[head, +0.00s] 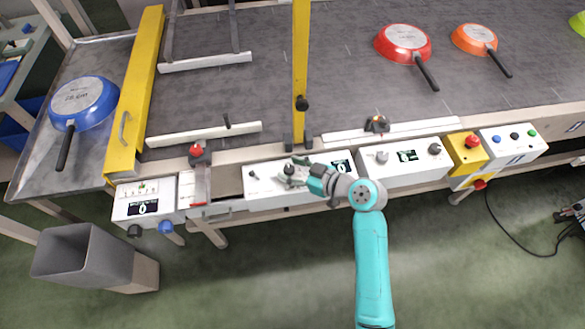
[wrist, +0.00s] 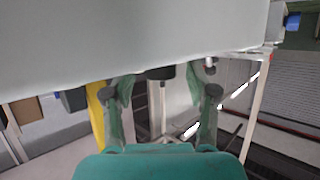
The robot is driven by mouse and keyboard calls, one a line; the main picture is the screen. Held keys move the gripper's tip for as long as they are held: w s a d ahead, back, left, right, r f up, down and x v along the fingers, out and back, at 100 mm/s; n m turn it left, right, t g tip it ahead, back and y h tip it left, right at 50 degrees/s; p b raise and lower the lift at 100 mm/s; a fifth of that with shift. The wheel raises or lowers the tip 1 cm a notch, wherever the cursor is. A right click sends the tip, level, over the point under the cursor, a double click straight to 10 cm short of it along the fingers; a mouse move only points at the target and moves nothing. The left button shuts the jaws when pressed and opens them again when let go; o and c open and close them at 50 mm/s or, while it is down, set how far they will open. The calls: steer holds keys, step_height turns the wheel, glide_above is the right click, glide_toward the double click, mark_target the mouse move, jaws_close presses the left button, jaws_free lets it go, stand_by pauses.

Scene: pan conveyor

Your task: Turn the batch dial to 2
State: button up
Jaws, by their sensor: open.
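My gripper (head: 292,174) is at the middle white control box (head: 262,188) on the conveyor's front edge. Its fingers and wrist cover part of that box's face, including the area left of its small display (head: 342,165). In the wrist view my gripper (wrist: 163,93) is open, with its two fingers apart. A dark knob (wrist: 160,72) shows between and beyond them, at the edge of a pale grey panel (wrist: 140,35). I cannot tell whether the fingers touch it. The labels are too small to read, so I cannot tell which knob is the batch dial or its setting.
Another white box (head: 407,158) with a display and knobs is to the right, then a yellow box with a red button (head: 471,141). A left box (head: 143,207) shows a 0.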

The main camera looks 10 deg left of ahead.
jaws_close()
steer(key=shift+s+m+t, duration=0.1)
steer(key=shift+m+t, duration=0.2)
steer(key=shift+s+a+m+t+h, duration=0.15)
steer(key=shift+m+t+h, duration=0.85)
steer(key=shift+m, duration=0.1)
steer(key=m+t+h, duration=0.2)
steer(key=m+h, duration=0.1)
steer(key=m+t+h, duration=0.1)
steer(key=m, duration=0.1)
steer(key=shift+s+a+h, duration=0.1)
steer(key=shift+a+h, duration=0.15)
steer(key=shift+h, duration=0.15)
steer(key=m+h, duration=0.1)
steer(key=h, duration=0.1)
steer(key=m+h, duration=0.2)
steer(key=m+t+h, duration=0.1)
steer(key=m, duration=0.1)
steer(key=shift+a+h, duration=0.25)
steer(key=shift+h, duration=0.15)
steer(key=shift+m+h, duration=1.4)
steer(key=shift+h, duration=0.3)
steer(key=shift+f+g, duration=0.1)
steer(key=shift+g, duration=0.2)
